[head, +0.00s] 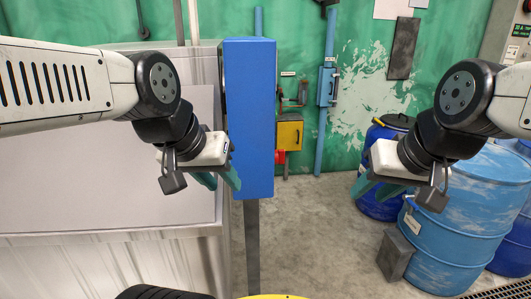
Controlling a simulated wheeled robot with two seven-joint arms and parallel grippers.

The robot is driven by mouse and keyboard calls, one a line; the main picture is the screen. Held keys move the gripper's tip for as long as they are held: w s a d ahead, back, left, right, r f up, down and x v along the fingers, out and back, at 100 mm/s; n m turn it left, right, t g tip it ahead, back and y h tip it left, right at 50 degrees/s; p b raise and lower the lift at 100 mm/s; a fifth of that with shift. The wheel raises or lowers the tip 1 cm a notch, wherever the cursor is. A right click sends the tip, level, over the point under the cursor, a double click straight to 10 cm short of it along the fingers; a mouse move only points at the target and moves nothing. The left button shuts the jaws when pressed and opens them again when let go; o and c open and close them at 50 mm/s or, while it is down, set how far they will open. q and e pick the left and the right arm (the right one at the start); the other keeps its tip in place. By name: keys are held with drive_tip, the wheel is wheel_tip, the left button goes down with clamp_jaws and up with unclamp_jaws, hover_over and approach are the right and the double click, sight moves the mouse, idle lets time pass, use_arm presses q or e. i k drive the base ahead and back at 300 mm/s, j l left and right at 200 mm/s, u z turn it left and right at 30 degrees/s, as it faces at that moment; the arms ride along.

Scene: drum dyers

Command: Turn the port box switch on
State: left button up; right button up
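A tall blue box (250,118) stands on a dark post in the middle, beside a large grey cabinet. A yellow box (290,132) with a red part (280,157) at its lower left is on the green wall behind. A small blue box (327,87) sits on a blue vertical pipe. I cannot tell which of these is the port box, and no switch shows clearly. My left gripper (220,178) has its teal fingers apart and empty, in front of the blue box's lower left. My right gripper (374,190) is open and empty, in front of the blue drums.
The large grey cabinet (110,168) fills the left side. Several blue drums (460,215) stand at the right, with a grey block (395,254) at their foot. Concrete floor (315,235) is clear between the post and the drums.

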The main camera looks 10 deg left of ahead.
sight(280, 154)
drive_tip(key=i+l+u, duration=0.15)
drive_tip(key=l+u, duration=0.15)
drive_tip(key=i+l+u, duration=0.1)
drive_tip(key=l+u, duration=0.25)
drive_tip(key=i+l+u, duration=0.1)
drive_tip(key=l+u, duration=0.2)
drive_tip(key=k+j+z, duration=0.5)
drive_tip(key=k+j, duration=0.15)
drive_tip(key=l+u, duration=0.1)
drive_tip(key=u, duration=0.45)
